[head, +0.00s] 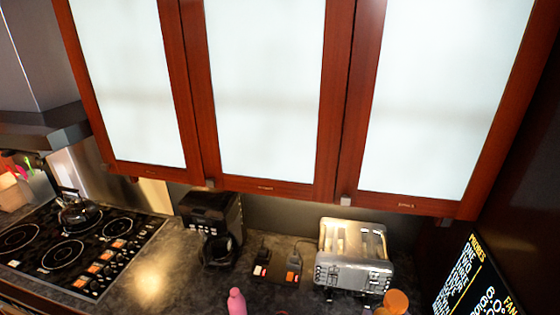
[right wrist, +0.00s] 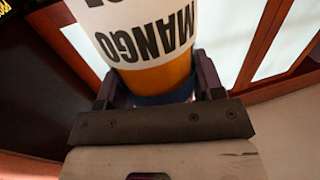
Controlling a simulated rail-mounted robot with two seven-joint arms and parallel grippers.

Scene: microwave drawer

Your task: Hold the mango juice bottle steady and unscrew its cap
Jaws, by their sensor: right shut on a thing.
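The mango juice bottle (right wrist: 145,35) shows close up in the right wrist view, with a white label, dark "MANGO" lettering and an orange band below. A dark blue part (right wrist: 152,98) of it is at the gripper; I cannot tell whether this is its cap or base. My right gripper (right wrist: 157,82) is shut on the bottle, one dark finger on each side. The bottle's far end is outside the frame. In the head view I make out neither this bottle for certain nor either gripper. My left gripper is not in view.
A toaster (head: 352,255), a coffee maker (head: 212,225) and a stove (head: 70,240) stand along the counter. A pink bottle (head: 237,302) and an orange round-topped item (head: 396,301) are at the bottom edge. Wall cabinets (head: 265,188) hang above. A dark sign (head: 472,285) is at right.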

